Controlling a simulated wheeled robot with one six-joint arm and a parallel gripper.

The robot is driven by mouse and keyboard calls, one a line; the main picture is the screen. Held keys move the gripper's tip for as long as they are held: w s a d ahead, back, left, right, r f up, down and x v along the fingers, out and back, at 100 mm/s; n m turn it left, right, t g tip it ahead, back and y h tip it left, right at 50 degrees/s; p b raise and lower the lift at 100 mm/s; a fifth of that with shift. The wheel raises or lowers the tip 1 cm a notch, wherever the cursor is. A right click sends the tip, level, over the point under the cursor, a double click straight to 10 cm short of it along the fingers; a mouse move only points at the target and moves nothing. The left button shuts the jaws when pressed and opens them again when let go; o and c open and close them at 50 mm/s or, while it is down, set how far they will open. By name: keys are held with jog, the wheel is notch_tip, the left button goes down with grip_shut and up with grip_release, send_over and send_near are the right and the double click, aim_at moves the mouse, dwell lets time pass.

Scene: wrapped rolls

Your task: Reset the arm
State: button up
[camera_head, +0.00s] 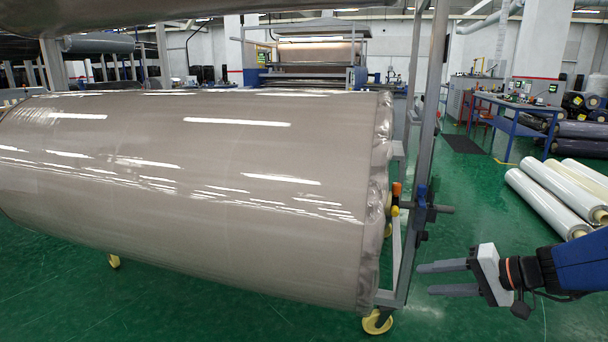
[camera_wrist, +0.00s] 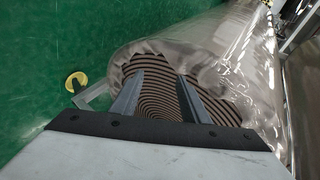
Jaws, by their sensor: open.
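My gripper (camera_head: 422,279) is at the lower right of the head view, its two grey fingers pointing left and spread apart with nothing between them. It stands to the right of the large wrapped roll (camera_head: 200,190), apart from it and beside the cart's upright post. In the wrist view my gripper (camera_wrist: 155,82) shows two dark fingers apart, in front of the roll's end. That end shows the spiral layers of the wrapped roll (camera_wrist: 160,65) under clear plastic film.
A metal cart frame (camera_head: 424,150) with an orange-topped yellow handle (camera_head: 396,194) and a yellow caster (camera_head: 377,322) holds the roll close left of my gripper. White rolls (camera_head: 545,200) lie on the green floor behind the arm. A blue table (camera_head: 515,110) stands farther back.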

jog(key=s+a+f+n+g+h, duration=0.2)
jog(key=s+a+n+g+h, duration=0.15)
jog(key=s+a, duration=0.45)
jog(key=s+d+r+n+h, duration=0.1)
jog(key=s+d+h, duration=0.4)
jog(key=s, duration=0.5)
jog(key=shift+d+n+t+h, duration=0.35)
jog(key=shift+d+n+t, duration=0.1)
jog(key=shift+d+n, duration=0.2)
jog(key=shift+o, duration=0.6)
dwell(0.5)
